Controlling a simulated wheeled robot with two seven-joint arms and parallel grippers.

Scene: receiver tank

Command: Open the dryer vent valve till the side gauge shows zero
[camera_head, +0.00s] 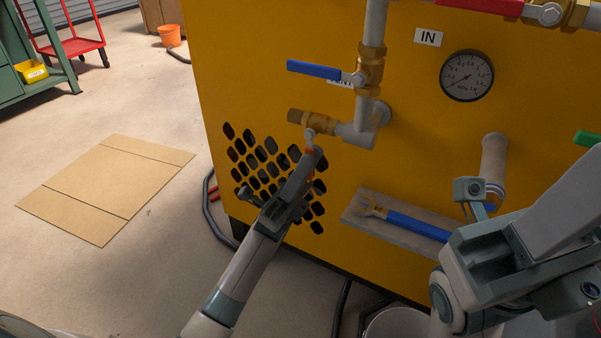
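The vent valve (318,123) is a brass valve on a short side branch at the bottom of the grey pipe, on the yellow dryer's (270,60) front. A label partly hidden behind a blue lever is above it. My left gripper (308,158) reaches up from below to the valve's handle hub. A bit of orange-red shows at its fingertips; the fingers cover most of the handle, so I cannot tell if they grip it. The round gauge (467,76) is at upper right; its needle points lower left, near the low end, too small to read exactly. My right gripper's fingers are not visible.
A blue lever (314,69) juts left above the vent valve. A grey plate (350,216) below carries another blue-levered brass fitting (410,224). My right arm fills the lower right. Cardboard (105,185) lies on the floor at left; an orange bucket (170,36) stands behind.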

